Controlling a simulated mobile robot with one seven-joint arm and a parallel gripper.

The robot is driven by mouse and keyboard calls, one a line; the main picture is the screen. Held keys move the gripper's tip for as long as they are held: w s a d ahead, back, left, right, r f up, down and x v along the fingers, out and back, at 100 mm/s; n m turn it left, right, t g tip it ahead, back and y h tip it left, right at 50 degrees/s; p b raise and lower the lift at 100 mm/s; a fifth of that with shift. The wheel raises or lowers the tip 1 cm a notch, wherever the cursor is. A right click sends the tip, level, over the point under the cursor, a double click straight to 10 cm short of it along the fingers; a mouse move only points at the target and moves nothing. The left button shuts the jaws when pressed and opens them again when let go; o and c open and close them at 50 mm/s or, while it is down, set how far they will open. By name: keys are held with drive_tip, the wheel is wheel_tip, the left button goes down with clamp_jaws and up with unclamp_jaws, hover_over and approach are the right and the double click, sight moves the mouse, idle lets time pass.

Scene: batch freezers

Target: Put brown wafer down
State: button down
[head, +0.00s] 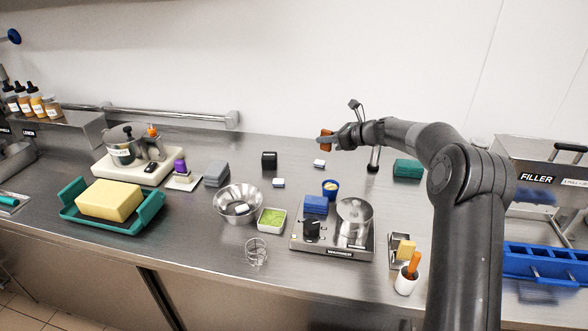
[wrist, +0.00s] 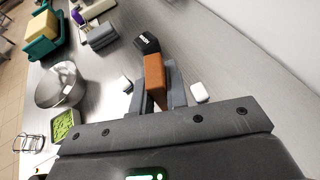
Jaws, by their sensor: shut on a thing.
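The brown wafer (head: 326,140) is a small orange-brown block held above the counter, toward the back wall. It also shows in the wrist view (wrist: 154,74), standing out between the fingers. My gripper (head: 334,139) is shut on it; the grey fingers (wrist: 164,92) lie along both sides of it. In the wrist view the wafer's far end overlaps a black block with white lettering (wrist: 146,43) on the counter beyond. I cannot tell the exact height of the wafer above the counter.
Small white blocks (head: 319,163) (head: 278,183) and the black block (head: 269,160) stand nearby. A steel bowl (head: 228,205), a green-filled dish (head: 261,226) and a warmer (head: 300,246) are nearer the front. The steel counter (head: 335,180) has bare patches between them.

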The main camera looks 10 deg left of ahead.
drive_tip(key=x, duration=0.4)
drive_tip(key=s+f+x, duration=0.1)
drive_tip(key=x, duration=0.3)
drive_tip(key=f+x, duration=0.1)
drive_tip(key=x, duration=0.4)
drive_tip(key=shift+s, duration=0.3)
drive_tip(key=shift+d+f+t, duration=0.1)
drive_tip(key=shift+f+t, duration=0.2)
drive_tip(key=shift+f, duration=1.65)
drive_tip(key=shift+f, duration=0.15)
drive_tip(key=c, duration=1.4)
unclamp_jaws()
drive_tip(key=v, duration=1.2)
drive_tip(key=shift+r, duration=0.25)
